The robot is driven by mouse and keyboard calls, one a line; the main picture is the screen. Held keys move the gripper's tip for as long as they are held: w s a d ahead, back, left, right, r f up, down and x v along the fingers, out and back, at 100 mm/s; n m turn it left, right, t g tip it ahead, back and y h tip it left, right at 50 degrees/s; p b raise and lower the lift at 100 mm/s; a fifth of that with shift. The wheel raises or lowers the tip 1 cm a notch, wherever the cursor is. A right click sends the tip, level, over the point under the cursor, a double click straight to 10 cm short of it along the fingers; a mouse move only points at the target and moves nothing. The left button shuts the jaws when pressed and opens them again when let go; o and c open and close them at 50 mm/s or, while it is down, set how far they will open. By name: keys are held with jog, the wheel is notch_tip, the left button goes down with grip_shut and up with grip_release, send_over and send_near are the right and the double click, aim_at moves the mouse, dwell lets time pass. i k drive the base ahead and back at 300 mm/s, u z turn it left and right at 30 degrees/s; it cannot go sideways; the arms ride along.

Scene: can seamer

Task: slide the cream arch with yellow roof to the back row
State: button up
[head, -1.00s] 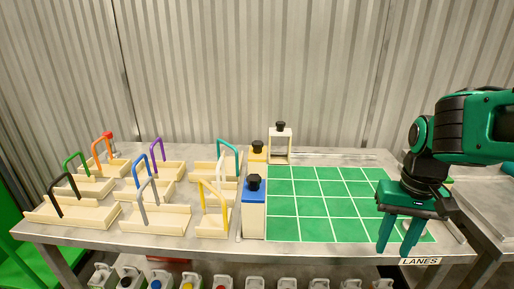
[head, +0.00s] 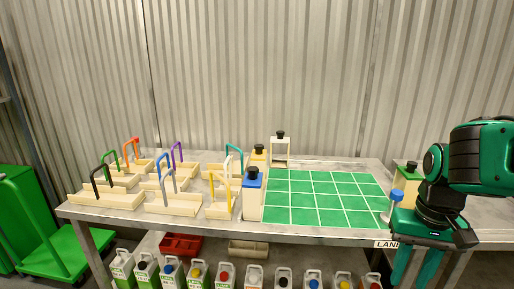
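The cream arch with yellow roof (head: 259,155) and a black knob stands at the left edge of the green gridded board (head: 318,196). It is partly hidden behind a cream arch with blue roof (head: 252,196). A cream arch with a white roof (head: 280,149) stands behind it, near the back of the table. My gripper (head: 412,277) is at the lower right, in front of the table's right end and far from the yellow-roofed arch. Its two fingers are apart with nothing visible between them; the tips lie near the bottom edge of the picture.
Several cream trays with coloured handles (head: 105,200) fill the table's left side. The green board looks clear. A green-topped piece (head: 411,168) and a blue-topped piece (head: 397,193) stand right of it, near my arm. Several jugs (head: 198,275) stand below the table.

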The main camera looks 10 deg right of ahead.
aim_at(258, 158)
jog(key=u, duration=0.15)
jog(key=i, duration=1.15)
jog(key=z, duration=0.2)
